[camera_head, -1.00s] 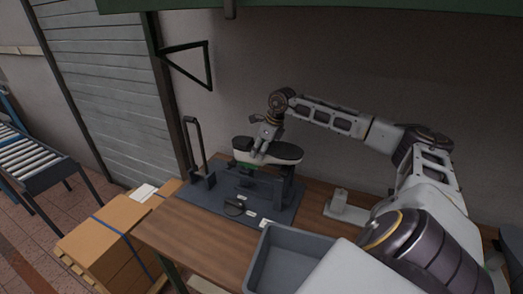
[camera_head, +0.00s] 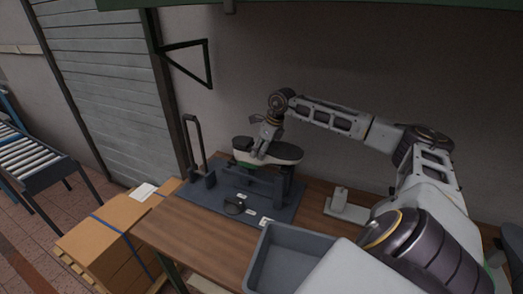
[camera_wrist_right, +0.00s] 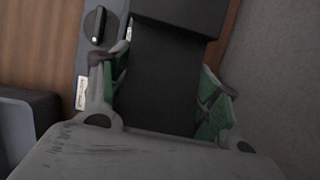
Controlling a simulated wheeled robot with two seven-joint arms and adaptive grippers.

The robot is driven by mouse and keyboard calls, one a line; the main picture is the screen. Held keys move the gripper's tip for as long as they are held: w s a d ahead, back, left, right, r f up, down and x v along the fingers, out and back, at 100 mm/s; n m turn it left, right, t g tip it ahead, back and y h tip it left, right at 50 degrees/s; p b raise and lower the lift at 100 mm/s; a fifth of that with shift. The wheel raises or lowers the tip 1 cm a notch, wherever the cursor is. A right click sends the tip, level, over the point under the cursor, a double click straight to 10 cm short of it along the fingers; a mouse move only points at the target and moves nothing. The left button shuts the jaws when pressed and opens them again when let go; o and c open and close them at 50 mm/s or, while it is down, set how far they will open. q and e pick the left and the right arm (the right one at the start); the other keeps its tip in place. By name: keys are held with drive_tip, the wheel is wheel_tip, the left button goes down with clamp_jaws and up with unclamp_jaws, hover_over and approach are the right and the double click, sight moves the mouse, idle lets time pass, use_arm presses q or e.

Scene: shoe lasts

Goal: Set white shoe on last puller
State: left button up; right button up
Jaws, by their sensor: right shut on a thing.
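The puller is a dark grey fixture with posts on a flat plate. My left gripper is not in view.
A tall dark lever frame (camera_head: 197,148) rises at the plate's left. A grey bin (camera_head: 290,240) stands at the table's front right. A small white block on a base (camera_head: 345,207) is at the right. Cardboard boxes (camera_head: 103,226) sit left of the wooden table (camera_head: 190,232).

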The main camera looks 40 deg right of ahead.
drive_tip(key=shift+f+b, duration=0.35)
idle(0.8)
idle(0.4)
drive_tip(key=o, duration=1.6)
drive_tip(key=shift+o, duration=1.2)
drive_tip(key=shift+f, duration=0.1)
drive_tip(key=shift+r, duration=0.25)
drive_tip(key=shift+r+p, duration=2.75)
drive_tip(key=shift+r, duration=1.05)
